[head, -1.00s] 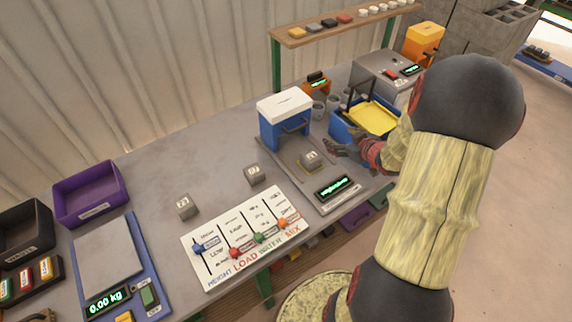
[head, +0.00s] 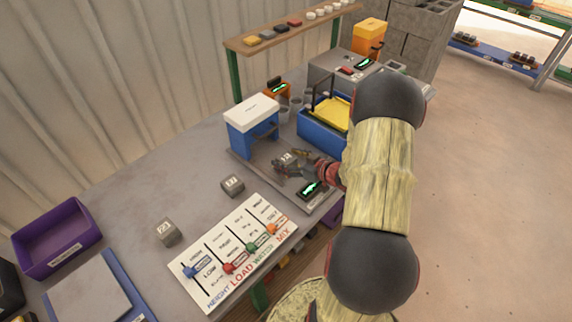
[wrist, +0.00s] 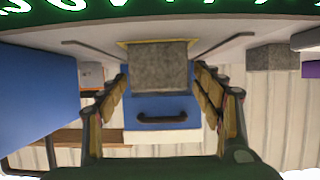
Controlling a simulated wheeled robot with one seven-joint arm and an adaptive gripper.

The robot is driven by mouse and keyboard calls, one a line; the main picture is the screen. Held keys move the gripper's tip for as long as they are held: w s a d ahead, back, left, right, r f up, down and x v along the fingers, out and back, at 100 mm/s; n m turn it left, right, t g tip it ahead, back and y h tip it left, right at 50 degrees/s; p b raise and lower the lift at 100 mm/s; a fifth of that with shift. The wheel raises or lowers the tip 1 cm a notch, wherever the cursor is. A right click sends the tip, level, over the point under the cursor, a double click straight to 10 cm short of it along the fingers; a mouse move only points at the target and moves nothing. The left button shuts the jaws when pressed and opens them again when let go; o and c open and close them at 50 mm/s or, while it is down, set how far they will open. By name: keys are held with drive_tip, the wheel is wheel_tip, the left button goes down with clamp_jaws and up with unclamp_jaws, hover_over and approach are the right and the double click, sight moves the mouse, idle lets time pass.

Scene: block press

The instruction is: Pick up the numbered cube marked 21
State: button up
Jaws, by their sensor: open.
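A grey numbered cube (head: 286,157) sits on the plate (head: 262,168) in front of the blue-and-white press; its number is too small to read surely. My gripper (head: 292,160) is open at this cube, partly hiding it in the head view. In the wrist view the cube (wrist: 158,66) stands between the tips of my open gripper (wrist: 160,80), with a small gap on each side. Two other grey numbered cubes lie on the table to the left: one nearer the press (head: 232,185), one farther left (head: 167,232) whose label looks like 23.
The press (head: 252,125) stands just behind the plate. A blue bin with a yellow tray (head: 334,112) is at the right. A white slider board (head: 232,252) lies at the front edge. A purple bin (head: 58,236) is at the left. The table's middle left is clear.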

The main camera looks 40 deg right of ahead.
drive_tip(key=shift+w+f, duration=0.15)
drive_tip(key=shift+w, duration=0.15)
drive_tip(key=shift+c, duration=0.6)
clamp_jaws()
idle(0.4)
